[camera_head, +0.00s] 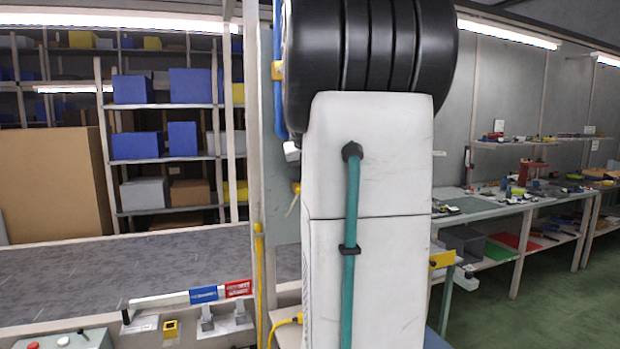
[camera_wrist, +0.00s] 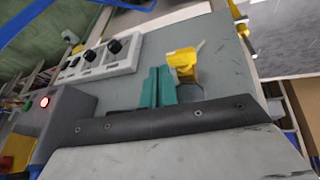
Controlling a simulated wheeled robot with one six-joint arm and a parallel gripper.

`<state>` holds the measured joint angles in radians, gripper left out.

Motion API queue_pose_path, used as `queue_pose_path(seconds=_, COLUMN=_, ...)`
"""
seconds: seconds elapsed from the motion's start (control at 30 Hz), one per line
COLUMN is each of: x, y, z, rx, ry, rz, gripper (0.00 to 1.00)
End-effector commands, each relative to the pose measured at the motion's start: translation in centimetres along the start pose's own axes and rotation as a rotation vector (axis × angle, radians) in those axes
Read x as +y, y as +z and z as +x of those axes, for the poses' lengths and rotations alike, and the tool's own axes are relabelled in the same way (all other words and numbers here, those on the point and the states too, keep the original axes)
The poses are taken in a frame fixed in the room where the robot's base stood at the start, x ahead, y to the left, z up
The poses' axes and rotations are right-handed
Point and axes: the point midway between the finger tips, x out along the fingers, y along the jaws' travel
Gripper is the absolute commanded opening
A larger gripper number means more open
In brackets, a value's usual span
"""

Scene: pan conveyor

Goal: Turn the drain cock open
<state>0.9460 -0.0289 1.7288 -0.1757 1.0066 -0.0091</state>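My gripper (camera_wrist: 160,68) shows in the wrist view as two teal fingers on a dark bar. The fingers stand side by side with hardly any gap, and I see nothing between them. A yellow handle with a pale tag, which looks like the drain cock (camera_wrist: 182,62), is just right of the fingertips, in front of a grey-green panel (camera_wrist: 225,45). I cannot tell whether a finger touches it. In the head view my arm fills the middle and hides my gripper. A small yellow part (camera_head: 297,188) with a pale tag shows at the arm's left edge; it may be the same cock.
A grey switch box (camera_wrist: 100,62) with black knobs is left of the fingers in the wrist view. A control box with a lit red button (camera_wrist: 44,102) is farther left. In the head view, the conveyor (camera_head: 150,270) lies left and a workbench (camera_head: 480,212) right.

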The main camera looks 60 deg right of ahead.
Motion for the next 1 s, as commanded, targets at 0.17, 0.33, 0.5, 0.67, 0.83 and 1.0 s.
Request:
queue_pose_path(seconds=0.17, x=0.0, y=0.1, z=0.1, rx=-0.002, ry=0.001, rz=0.0, gripper=0.0)
queue_pose_path(seconds=0.33, x=0.0, y=0.1, z=0.1, rx=-0.003, ry=0.001, rz=0.0, gripper=0.0)
queue_pose_path(seconds=0.5, x=0.1, y=-0.1, z=-0.2, rx=-0.003, ry=0.001, rz=0.0, gripper=0.0)
queue_pose_path(seconds=0.67, x=0.2, y=-0.4, z=-0.9, rx=-0.001, ry=0.0, rz=0.0, gripper=0.0)
queue_pose_path(seconds=0.83, x=0.3, y=-0.6, z=-1.4, rx=-0.001, ry=0.0, rz=0.0, gripper=0.0)
queue_pose_path(seconds=1.0, x=0.2, y=-0.7, z=-2.8, rx=0.002, ry=0.0, rz=0.0, gripper=0.0)
